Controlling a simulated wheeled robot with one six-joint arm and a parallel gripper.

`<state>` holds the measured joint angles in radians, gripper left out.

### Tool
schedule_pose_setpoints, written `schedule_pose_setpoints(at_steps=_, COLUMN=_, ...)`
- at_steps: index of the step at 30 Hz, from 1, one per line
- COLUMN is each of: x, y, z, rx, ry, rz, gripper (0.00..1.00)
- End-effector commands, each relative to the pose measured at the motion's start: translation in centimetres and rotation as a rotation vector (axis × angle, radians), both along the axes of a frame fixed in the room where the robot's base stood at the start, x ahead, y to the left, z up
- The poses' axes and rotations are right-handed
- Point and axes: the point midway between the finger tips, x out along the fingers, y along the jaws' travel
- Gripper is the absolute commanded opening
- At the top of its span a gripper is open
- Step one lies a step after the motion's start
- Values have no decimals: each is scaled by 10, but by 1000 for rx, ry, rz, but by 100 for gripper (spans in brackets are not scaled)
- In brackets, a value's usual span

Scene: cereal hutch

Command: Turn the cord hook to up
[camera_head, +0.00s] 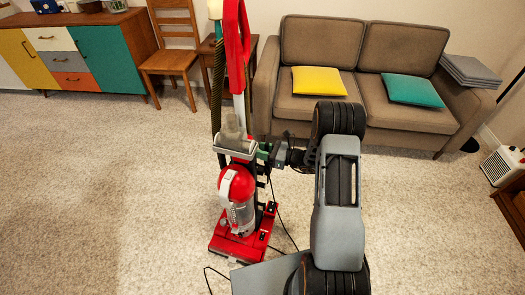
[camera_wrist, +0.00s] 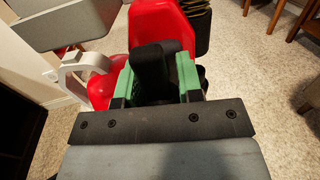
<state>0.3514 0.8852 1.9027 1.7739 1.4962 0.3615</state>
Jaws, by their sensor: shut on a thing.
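A red upright vacuum cleaner (camera_head: 236,190) stands on the carpet with a clear dust cup and a tall red handle. In the wrist view its red body (camera_wrist: 165,22) lies just beyond my gripper. My gripper (camera_head: 266,152) is at the right side of the vacuum's upper body. In the wrist view the green fingers of my gripper (camera_wrist: 156,78) are shut on a black piece, the cord hook (camera_wrist: 154,62). Which way the hook points is hard to tell. In the head view the hook is hidden by the gripper.
A black cord (camera_head: 281,222) trails on the carpet beside the vacuum. A brown sofa (camera_head: 285,105) with yellow and teal cushions, a wooden chair (camera_head: 168,60) and a colourful sideboard (camera_head: 128,50) stand behind. The carpet at left (camera_head: 90,180) is clear.

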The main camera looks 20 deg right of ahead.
Motion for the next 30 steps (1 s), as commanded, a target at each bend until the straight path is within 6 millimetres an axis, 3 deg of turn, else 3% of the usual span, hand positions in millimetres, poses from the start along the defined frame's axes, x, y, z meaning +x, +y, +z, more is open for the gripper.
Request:
schedule_pose_setpoints(at_steps=3, x=0, y=0, z=0, rx=1, ry=2, rz=-1, gripper=10)
schedule_pose_setpoints(at_steps=4, x=0, y=0, z=0, rx=1, ry=2, rz=-1, gripper=35)
schedule_pose_setpoints(at_steps=8, x=0, y=0, z=0, rx=1, ry=1, rz=0, gripper=47)
schedule_pose_setpoints(at_steps=19, x=-5, y=-8, z=0, rx=0, ry=1, rz=-1, gripper=47)
schedule_pose_setpoints(at_steps=30, x=-43, y=-69, z=1, rx=0, ry=1, rz=-5, gripper=47)
